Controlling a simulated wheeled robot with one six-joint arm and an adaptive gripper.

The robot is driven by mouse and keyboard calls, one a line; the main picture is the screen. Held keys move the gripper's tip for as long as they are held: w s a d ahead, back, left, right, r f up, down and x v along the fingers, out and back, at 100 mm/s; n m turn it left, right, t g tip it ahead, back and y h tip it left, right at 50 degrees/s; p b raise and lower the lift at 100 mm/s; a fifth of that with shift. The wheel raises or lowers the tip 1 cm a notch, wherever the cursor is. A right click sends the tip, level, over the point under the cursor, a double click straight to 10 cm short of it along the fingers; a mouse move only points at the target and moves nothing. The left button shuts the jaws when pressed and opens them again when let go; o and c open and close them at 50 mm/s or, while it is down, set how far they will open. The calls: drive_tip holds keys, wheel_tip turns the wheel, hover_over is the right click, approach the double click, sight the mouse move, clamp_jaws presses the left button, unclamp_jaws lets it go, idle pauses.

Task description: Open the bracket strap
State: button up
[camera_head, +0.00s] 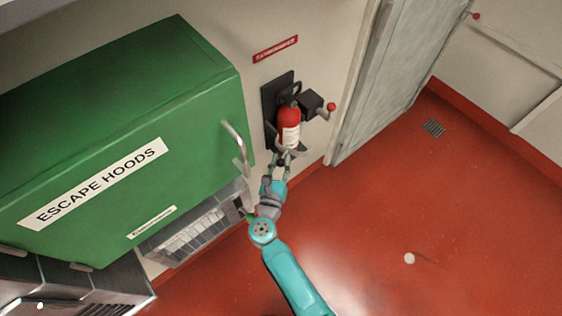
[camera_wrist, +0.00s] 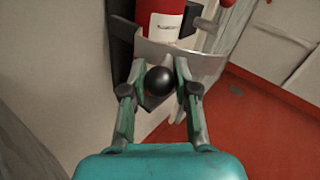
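A red fire extinguisher (camera_head: 289,128) with a white label hangs upright on a black wall plate (camera_head: 270,100). A pale metal strap (camera_wrist: 192,60) runs across the front of the extinguisher in the wrist view. A round black knob (camera_wrist: 159,80) sits in front of the strap's lower edge. My gripper (camera_wrist: 159,67) is open, with one finger on each side of the knob; I cannot tell whether either finger touches it. In the head view my gripper (camera_head: 284,158) is just below the extinguisher and hides part of the strap.
A black box with a red ball-ended lever (camera_head: 331,107) is right of the extinguisher. A green "ESCAPE HOODS" cabinet (camera_head: 190,180) with a metal handle (camera_head: 235,145) juts out at left. A grey door (camera_head: 400,70) stands at right.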

drive_tip(key=o, duration=0.4)
drive_tip(key=shift+r, duration=0.35)
drive_tip(key=shift+o, duration=0.2)
drive_tip(key=shift+f, duration=0.15)
drive_tip(key=shift+s, duration=0.1)
drive_tip(key=s+a, duration=0.1)
drive_tip(key=s, duration=1)
drive_tip(key=shift+s+a, duration=0.3)
drive_tip(key=shift+s, duration=0.1)
